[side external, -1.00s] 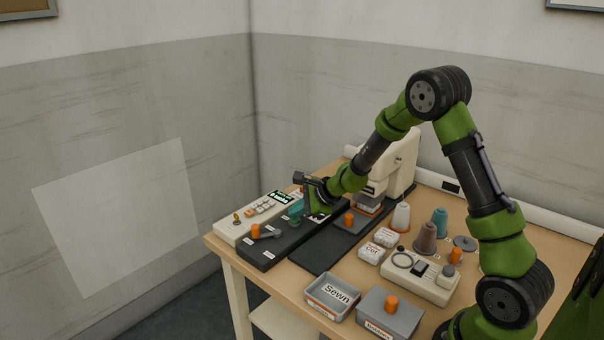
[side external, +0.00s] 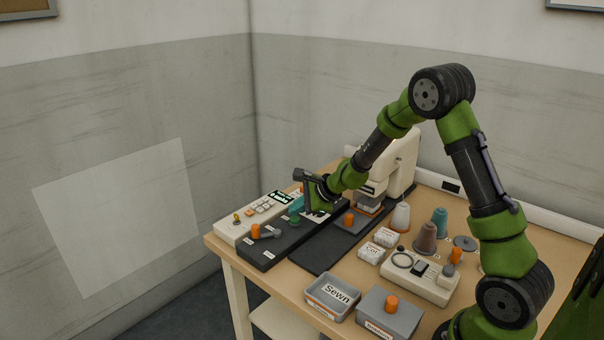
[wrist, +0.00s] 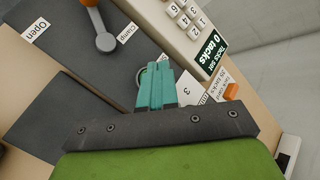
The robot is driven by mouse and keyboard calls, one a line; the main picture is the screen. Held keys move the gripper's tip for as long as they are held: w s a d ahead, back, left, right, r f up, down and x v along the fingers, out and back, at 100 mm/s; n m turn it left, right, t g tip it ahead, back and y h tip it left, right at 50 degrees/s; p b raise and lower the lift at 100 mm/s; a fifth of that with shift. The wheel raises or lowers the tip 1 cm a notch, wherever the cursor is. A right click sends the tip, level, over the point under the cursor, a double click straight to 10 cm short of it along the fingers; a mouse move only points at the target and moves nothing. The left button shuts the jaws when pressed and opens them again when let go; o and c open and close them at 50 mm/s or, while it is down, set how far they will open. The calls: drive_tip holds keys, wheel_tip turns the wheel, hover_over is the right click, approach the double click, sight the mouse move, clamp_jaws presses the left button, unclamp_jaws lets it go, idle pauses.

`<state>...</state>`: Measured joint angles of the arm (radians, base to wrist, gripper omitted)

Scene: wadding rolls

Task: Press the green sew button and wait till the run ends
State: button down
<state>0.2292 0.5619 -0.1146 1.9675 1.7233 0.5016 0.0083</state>
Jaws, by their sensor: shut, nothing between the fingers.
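My gripper (side external: 296,207) has teal fingers held together, pointing down over the dark panel (side external: 268,250) at the table's left side. A green button (side external: 294,219) shows just below the fingertips in the side view. I cannot tell whether they touch. In the wrist view the shut fingers (wrist: 155,84) cover most of what lies under them; only a thin curved rim shows beside them. The pale sewing machine (side external: 400,165) stands behind my gripper. A control box (side external: 240,229) has keys and a display (wrist: 212,51) reading "0 tacks".
An orange-knobbed lever (side external: 256,231) sits on the panel, left of the fingers. A grey "Sewn" tray (side external: 335,293) and a grey lidded box (side external: 389,315) are at the front. Thread cones (side external: 425,238), white blocks (side external: 386,237) and a small device (side external: 420,277) fill the right side.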

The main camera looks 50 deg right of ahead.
sight(298, 219)
drive_tip(key=shift+r, duration=0.1)
wheel_tip(298, 219, up, 6)
drive_tip(key=shift+f, duration=0.1)
idle(0.6)
idle(0.3)
drive_tip(key=s+a+r+n, duration=0.4)
drive_tip(key=s+n, duration=0.3)
drive_tip(key=s, duration=0.2)
drive_tip(key=s+a+r+n+g, duration=0.1)
drive_tip(key=s+a+r+n, duration=0.3)
drive_tip(key=s, duration=0.5)
drive_tip(key=s+a+r+n, duration=0.4)
drive_tip(key=s+n, duration=0.5)
drive_tip(key=shift+s+a+r+n+g, duration=0.25)
drive_tip(key=shift+a+r+n+g, duration=0.05)
drive_tip(key=shift+a+r+g, duration=0.1)
